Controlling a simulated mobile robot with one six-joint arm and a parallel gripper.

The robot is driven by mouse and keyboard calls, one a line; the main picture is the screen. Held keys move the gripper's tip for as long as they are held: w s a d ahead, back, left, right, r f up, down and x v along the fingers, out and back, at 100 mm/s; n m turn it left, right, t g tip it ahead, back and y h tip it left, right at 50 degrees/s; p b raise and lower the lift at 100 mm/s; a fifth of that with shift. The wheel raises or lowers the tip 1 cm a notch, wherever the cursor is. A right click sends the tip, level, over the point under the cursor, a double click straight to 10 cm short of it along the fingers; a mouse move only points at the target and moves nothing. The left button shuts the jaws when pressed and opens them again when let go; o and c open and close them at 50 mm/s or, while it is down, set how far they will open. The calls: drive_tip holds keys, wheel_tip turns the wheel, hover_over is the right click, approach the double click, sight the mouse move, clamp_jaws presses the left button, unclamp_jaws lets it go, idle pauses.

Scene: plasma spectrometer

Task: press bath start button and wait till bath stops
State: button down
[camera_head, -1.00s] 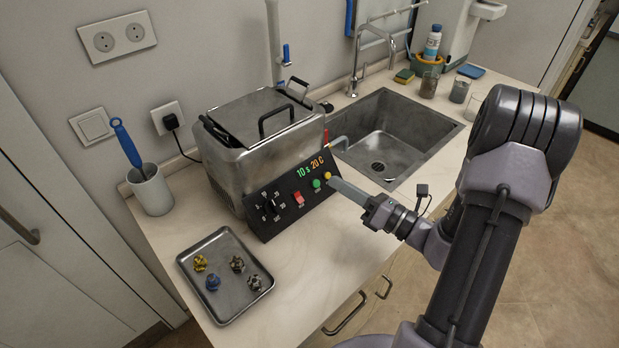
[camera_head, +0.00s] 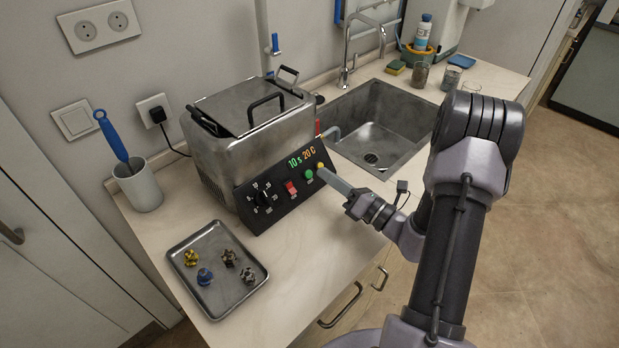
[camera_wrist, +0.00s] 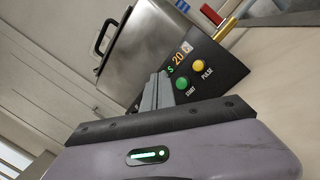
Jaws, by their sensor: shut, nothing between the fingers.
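The steel bath (camera_head: 247,122) stands on the counter with its lid on. Its black front panel (camera_head: 280,208) has a lit display reading "10 s 20 C", a dial, a red switch, a green button (camera_head: 308,174) and a yellow button (camera_head: 320,165). In the wrist view the green button (camera_wrist: 181,84) is labelled START and the yellow button (camera_wrist: 197,66) PULSE. My gripper (camera_head: 322,174) is shut and empty, its tip close to the panel by the green and yellow buttons. In the wrist view my fingers (camera_wrist: 154,92) point at the panel left of the green button; contact cannot be told.
A metal tray (camera_head: 190,288) with several small parts lies in front of the bath. A white cup (camera_head: 140,188) with a blue-handled tool stands left. The sink (camera_head: 385,125) is right of the bath, with glasses (camera_head: 450,77) and a bottle (camera_head: 423,33) behind.

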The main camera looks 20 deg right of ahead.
drive_tip(key=shift+w+a+f+b, duration=0.2)
drive_tip(key=shift+w+f, duration=0.25)
drive_tip(key=shift+w, duration=0.15)
drive_tip(key=shift+w+a+f+b, duration=0.1)
drive_tip(key=shift+w+a+f, duration=0.1)
drive_tip(key=shift+w+f, duration=0.3)
drive_tip(key=shift+w, duration=0.1)
idle(1.2)
drive_tip(key=shift+w+a+f, duration=0.15)
drive_tip(key=shift+w+f, duration=0.05)
drive_tip(key=shift+w, duration=0.05)
drive_tip(key=shift+w+f, duration=0.1)
idle(0.4)
drive_tip(key=shift+a+f+b, duration=0.25)
drive_tip(key=shift+f+b, duration=0.1)
drive_tip(key=shift+b, duration=0.05)
idle(0.9)
drive_tip(key=shift+d+r, duration=0.1)
idle(0.4)
drive_tip(key=shift+s+d+r+p, duration=0.2)
drive_tip(key=shift+s+r+p, duration=0.2)
drive_tip(key=shift+p, duration=0.1)
drive_tip(key=s+r, duration=0.1)
drive_tip(key=s+d+r+p, duration=0.1)
drive_tip(key=s, duration=0.1)
drive_tip(key=shift+d+r, duration=0.15)
drive_tip(key=shift+r, duration=0.2)
